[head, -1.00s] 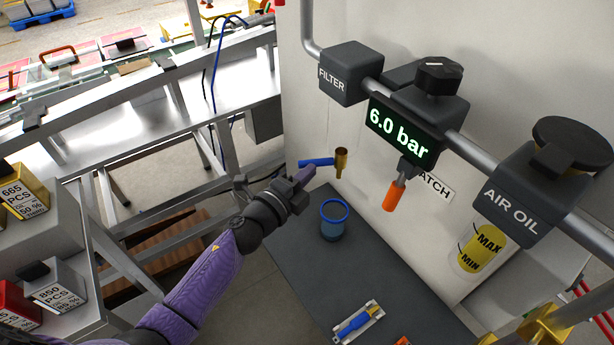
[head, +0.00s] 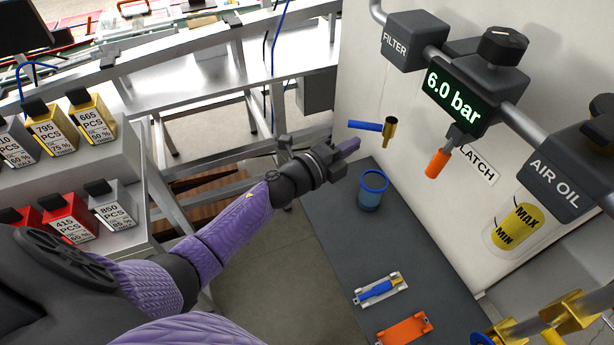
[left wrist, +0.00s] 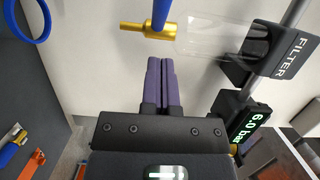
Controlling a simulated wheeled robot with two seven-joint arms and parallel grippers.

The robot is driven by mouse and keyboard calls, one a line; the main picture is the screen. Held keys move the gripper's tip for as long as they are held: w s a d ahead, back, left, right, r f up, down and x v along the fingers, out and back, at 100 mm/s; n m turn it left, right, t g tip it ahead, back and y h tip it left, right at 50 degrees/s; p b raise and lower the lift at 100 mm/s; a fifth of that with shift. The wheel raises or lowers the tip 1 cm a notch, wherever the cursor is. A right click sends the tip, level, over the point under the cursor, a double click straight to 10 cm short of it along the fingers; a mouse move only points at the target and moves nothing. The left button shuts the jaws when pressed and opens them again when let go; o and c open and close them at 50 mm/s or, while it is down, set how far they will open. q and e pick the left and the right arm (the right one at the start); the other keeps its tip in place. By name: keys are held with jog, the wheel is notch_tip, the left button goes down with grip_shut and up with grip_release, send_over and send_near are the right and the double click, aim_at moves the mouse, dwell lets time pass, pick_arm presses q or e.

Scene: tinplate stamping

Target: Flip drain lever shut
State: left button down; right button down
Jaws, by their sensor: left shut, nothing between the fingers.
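The drain lever is a blue handle (head: 365,126) on a brass drain valve (head: 390,132), below the filter block (head: 414,40). In the head view it sticks out to the left of the valve, roughly level. The left wrist view also shows the blue handle (left wrist: 162,12) and the brass valve (left wrist: 150,29) under a clear bowl (left wrist: 205,32). My left gripper (head: 352,145) is shut and empty, its purple fingertips just below the handle. The left wrist view shows its fingertips (left wrist: 160,62) with a small gap to the handle. My right gripper is not in view.
A blue-rimmed cup (head: 371,192) stands on the dark bench (head: 345,232) below the valve. An orange-handled lever (head: 438,163) hangs beside the LATCH label, under the 6.0 bar display (head: 452,98). A blue-and-yellow part (head: 378,291) and an orange part (head: 405,330) lie on the bench.

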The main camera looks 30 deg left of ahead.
pick_arm(q)
jog(key=a+v, duration=0.1)
jog(key=v, duration=0.9)
jog(key=s+a+f+n+g+y+b, duration=0.1)
jog(key=s+f+n+g+y, duration=0.2)
jog(key=f, duration=0.6)
jog(key=s+a+f+n+g+y+b, duration=0.1)
jog(key=s+f+n, duration=0.2)
jog(key=f+n, duration=0.35)
jog(key=s+a+f+n+g+y+b, duration=0.1)
jog(key=s+f+n+g+y+b, duration=0.15)
jog(key=f, duration=0.75)
jog(key=s+d+f+n+g, duration=0.2)
jog(key=s+f, duration=0.3)
jog(key=s, duration=0.4)
jog(key=s+d+f+n+g+b, duration=0.1)
jog(key=s+f+n+g, duration=0.2)
jog(key=s+f, duration=0.3)
jog(key=s+d+f+n+g+b, duration=0.1)
jog(key=s+f, duration=0.5)
jog(key=s, duration=0.6)
jog(key=d+n+g, duration=0.1)
jog(key=n+g, duration=0.1)
jog(key=g, duration=0.1)
jog(key=shift+d+y, duration=0.3)
jog(key=shift+y, duration=0.05)
jog(key=shift+g, duration=0.25)
